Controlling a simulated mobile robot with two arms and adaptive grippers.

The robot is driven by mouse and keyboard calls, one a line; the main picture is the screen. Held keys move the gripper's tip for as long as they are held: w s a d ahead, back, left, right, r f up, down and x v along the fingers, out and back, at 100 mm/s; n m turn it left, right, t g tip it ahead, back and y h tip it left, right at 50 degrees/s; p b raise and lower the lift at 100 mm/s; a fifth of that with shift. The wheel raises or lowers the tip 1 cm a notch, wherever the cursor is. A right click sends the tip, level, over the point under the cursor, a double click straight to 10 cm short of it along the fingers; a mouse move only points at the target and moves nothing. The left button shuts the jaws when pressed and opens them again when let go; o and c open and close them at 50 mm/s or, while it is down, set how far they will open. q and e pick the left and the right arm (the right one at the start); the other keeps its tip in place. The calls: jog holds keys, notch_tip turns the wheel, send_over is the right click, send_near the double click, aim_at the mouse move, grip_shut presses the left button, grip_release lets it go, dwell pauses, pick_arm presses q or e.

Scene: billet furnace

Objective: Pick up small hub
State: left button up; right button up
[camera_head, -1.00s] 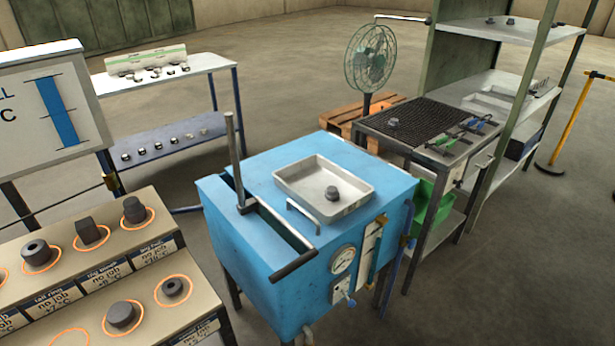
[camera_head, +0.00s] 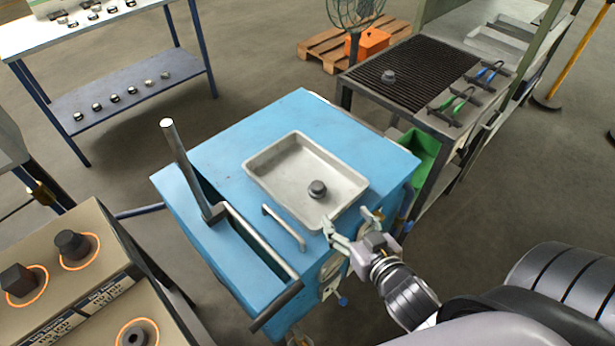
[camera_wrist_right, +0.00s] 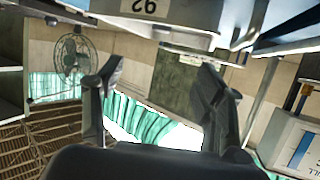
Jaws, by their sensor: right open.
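A small dark hub (camera_head: 317,189) sits in the lower right part of a shallow grey metal tray (camera_head: 270,160). The tray lies on top of a blue cabinet (camera_head: 225,145). My right gripper (camera_head: 352,226) is open and empty, beside the tray's near right corner, close to the cabinet's front right edge. It is apart from the hub. In the right wrist view its two fingers (camera_wrist_right: 155,85) stand wide apart with nothing between them, and the hub is not seen there. My left gripper is not in view.
A grated table (camera_head: 415,65) with another dark part (camera_head: 388,76) and tongs is behind right.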

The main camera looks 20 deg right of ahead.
send_near(318, 187)
jog(key=w+p, duration=0.1)
jog(key=w, duration=0.2)
jog(key=shift+w+d+f+p, duration=0.15)
jog(key=shift+w+p, duration=0.1)
jog(key=shift+p, duration=0.1)
jog(key=shift+w+f, duration=0.2)
jog(key=shift+w, duration=0.2)
jog(key=shift+f+p+x, duration=0.15)
jog(key=shift+p+x, duration=0.15)
jog(key=shift+x, duration=0.95)
jog(key=shift+f+p+x, duration=0.2)
jog(key=shift+p+x, duration=0.05)
jog(key=shift+x, duration=1)
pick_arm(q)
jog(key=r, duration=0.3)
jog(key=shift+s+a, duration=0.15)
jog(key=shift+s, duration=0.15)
pick_arm(e)
jog(key=shift+s, duration=0.1)
jog(key=shift+c, duration=0.3)
jog(key=shift+c, duration=0.7)
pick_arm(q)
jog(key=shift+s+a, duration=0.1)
pick_arm(e)
jog(key=shift+r, duration=0.1)
grip_shut()
